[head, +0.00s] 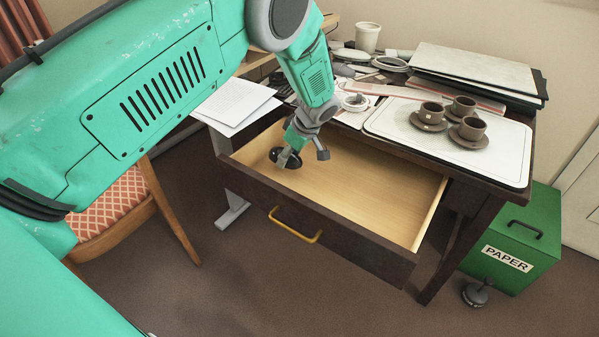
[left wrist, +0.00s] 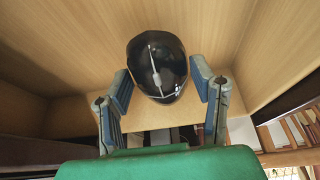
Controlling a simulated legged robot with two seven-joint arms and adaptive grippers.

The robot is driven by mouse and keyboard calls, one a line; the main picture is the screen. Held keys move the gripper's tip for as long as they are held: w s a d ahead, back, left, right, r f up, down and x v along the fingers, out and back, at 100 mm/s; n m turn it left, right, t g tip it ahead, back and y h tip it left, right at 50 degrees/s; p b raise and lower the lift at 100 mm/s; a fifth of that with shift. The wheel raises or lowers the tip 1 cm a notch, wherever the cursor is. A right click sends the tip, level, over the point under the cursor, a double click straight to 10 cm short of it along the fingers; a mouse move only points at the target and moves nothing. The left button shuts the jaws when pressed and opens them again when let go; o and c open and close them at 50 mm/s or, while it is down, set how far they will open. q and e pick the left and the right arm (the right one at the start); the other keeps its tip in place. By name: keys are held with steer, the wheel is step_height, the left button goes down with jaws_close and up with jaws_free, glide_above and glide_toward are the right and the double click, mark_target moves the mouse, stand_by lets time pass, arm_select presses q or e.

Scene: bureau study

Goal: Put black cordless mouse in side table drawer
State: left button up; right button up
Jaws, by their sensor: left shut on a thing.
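The black cordless mouse (left wrist: 157,70) is between the fingers of my left gripper (left wrist: 162,88) in the left wrist view. In the head view the mouse (head: 286,158) shows at the tip of my left gripper (head: 289,156), over the left part of the open drawer. The gripper is shut on it. The side table drawer (head: 385,195) is pulled out, with a pale wood inside and a yellow handle (head: 294,225). Nothing else shows in the drawer. I cannot tell whether the mouse touches the drawer floor. My right gripper is not in view.
The table top holds a white tray (head: 384,119) with three brown cups, stacked boards (head: 475,68), papers (head: 235,101) and clutter. A green paper bin (head: 520,235) stands at the right. A chair (head: 110,215) is at the left. The floor in front of the drawer is clear.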

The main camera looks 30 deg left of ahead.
mark_target(290, 173)
arm_select(q)
steer(key=x, duration=0.2)
steer(key=shift+a+f, duration=0.1)
steer(key=shift+f, duration=0.15)
steer(key=shift+d+f+b, duration=0.2)
steer(key=shift+f+b, duration=0.45)
steer(key=shift+f, duration=0.55)
steer(key=shift+d, duration=0.25)
steer(key=shift+d+r, duration=0.15)
steer(key=shift+d, duration=0.15)
steer(key=o, duration=1)
steer(key=shift+a+f, duration=0.2)
steer(key=shift+f, duration=0.05)
steer(key=shift+c, duration=0.2)
steer(key=o, duration=0.3)
steer(key=shift+a, duration=0.2)
steer(key=shift+a+f, duration=0.1)
steer(key=shift+a, duration=0.05)
steer(key=shift+d+r, duration=0.2)
steer(key=shift+r, duration=0.1)
steer(key=p+v, duration=0.3)
steer(key=v, duration=0.9)
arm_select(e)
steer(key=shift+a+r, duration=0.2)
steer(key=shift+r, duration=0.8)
